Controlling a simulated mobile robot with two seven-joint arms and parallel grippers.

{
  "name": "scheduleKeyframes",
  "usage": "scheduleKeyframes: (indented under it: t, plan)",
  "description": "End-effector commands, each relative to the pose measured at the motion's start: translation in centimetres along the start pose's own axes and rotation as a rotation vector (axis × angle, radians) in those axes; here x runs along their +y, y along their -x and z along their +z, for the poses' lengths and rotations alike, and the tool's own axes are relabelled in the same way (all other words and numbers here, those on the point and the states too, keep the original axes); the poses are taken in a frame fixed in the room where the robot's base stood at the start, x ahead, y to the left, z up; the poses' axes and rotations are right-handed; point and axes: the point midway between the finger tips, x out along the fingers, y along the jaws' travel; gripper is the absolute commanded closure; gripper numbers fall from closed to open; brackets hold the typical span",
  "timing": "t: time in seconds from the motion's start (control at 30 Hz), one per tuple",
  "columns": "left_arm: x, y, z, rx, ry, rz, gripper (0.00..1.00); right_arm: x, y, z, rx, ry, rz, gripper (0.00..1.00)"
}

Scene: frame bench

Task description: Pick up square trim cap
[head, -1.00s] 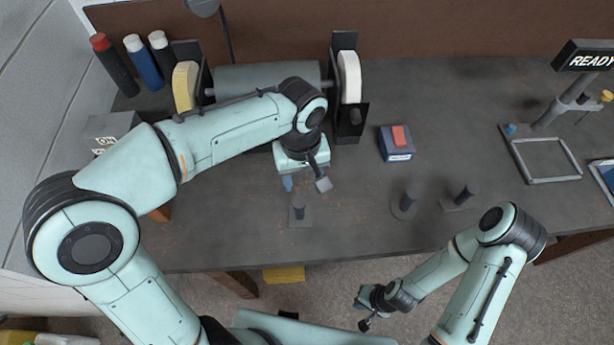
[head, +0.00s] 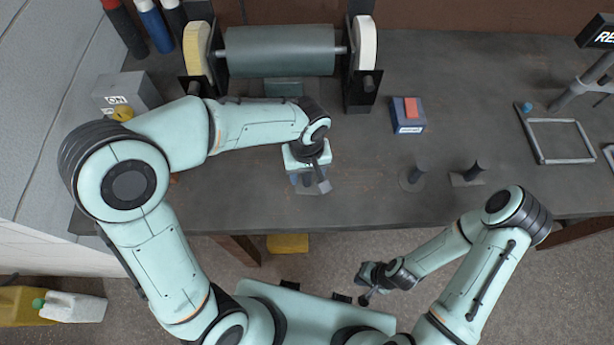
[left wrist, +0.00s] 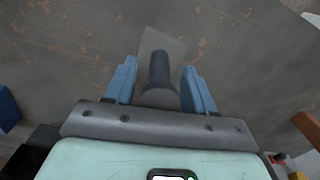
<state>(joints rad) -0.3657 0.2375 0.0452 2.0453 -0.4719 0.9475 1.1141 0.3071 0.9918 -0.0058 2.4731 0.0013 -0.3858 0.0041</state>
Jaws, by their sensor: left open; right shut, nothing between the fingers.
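A dark square trim cap (left wrist: 157,42), a flat plate with an upright round post, stands on the bench. In the left wrist view its post lies between the two blue fingers of my left gripper (left wrist: 158,70), which is open, with a gap visible on each side. In the head view my left gripper (head: 306,181) points down over this cap and mostly hides it. My right gripper (head: 367,295) is shut and empty, in front of the bench and away from the parts. Another square-based post (head: 468,176) and a round-based post (head: 412,180) stand to the right.
A roller machine (head: 280,50) stands at the back of the bench. A blue box with a red top (head: 407,115) sits right of it. A grey box (head: 125,95) is at the left, and a grey rectangular frame (head: 558,140) at the right. Bare bench surrounds the cap.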

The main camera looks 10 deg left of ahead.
Motion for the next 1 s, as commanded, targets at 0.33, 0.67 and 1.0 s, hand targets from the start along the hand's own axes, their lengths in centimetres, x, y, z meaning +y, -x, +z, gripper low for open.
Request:
scheduleKeyframes:
  t: [0.33,0.67,1.0]
  plan:
    - [0.0,-1.1,0.0,0.000,-0.001,0.001,0.45,0.1,-0.1,0.0,-0.001,0.000,0.000,1.00]
    - [0.1,-1.1,0.0,0.000,-0.001,0.002,0.98,0.1,-0.1,0.1,-0.001,0.000,0.000,1.00]
    - [0.1,0.4,-0.1,0.004,0.000,0.004,0.98,-0.1,0.1,-0.1,0.001,0.000,0.000,1.00]
